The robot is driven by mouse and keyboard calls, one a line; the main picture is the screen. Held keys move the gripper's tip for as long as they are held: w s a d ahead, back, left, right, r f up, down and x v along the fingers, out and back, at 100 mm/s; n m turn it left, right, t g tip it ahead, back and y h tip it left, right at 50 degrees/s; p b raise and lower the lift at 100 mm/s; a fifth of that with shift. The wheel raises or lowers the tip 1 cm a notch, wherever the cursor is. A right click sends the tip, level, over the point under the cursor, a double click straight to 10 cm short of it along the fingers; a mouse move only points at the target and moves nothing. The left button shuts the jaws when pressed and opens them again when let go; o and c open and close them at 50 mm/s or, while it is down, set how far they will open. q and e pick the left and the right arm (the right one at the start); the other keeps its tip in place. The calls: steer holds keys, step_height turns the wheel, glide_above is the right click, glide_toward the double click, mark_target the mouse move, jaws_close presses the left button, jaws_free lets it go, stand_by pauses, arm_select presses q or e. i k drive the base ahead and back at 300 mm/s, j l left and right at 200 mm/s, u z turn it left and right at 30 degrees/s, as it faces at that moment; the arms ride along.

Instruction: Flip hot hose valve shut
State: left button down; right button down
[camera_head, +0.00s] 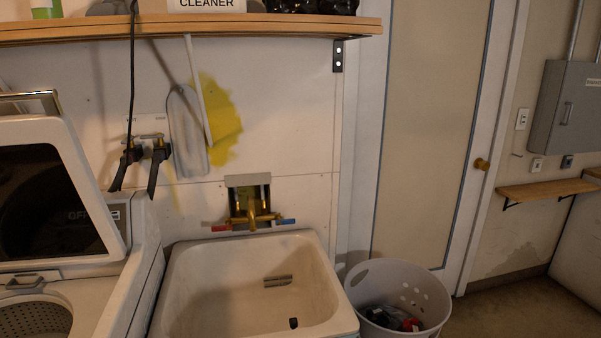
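Two washer hose valves stick out of the white wall above the washing machine's right rear corner. The left hose valve (129,154) and the right hose valve (159,148) each have a dark hose running down behind the machine. Small lettering on the plate above them is too small to read, so I cannot tell for sure which is hot. The position of their handles is also too small to tell. Neither of my grippers is in view.
The washing machine (145,235) stands left with its lid (96,150) raised. A utility sink (318,270) with a brass faucet (254,212) is right of it. A wooden shelf (250,25) overhangs the valves, with a black cord hanging past them. A laundry basket (437,290) stands right.

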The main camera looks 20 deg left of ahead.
mark_target(125, 141)
steer(key=u, duration=1.45)
steer(key=i+l, duration=0.1)
steer(key=l, duration=0.35)
steer(key=i+l, duration=0.1)
steer(key=l, duration=0.35)
steer(key=i+l, duration=0.1)
steer(key=l, duration=0.35)
steer(key=i+l+u, duration=0.1)
steer(key=l, duration=0.35)
steer(key=u, duration=1.5)
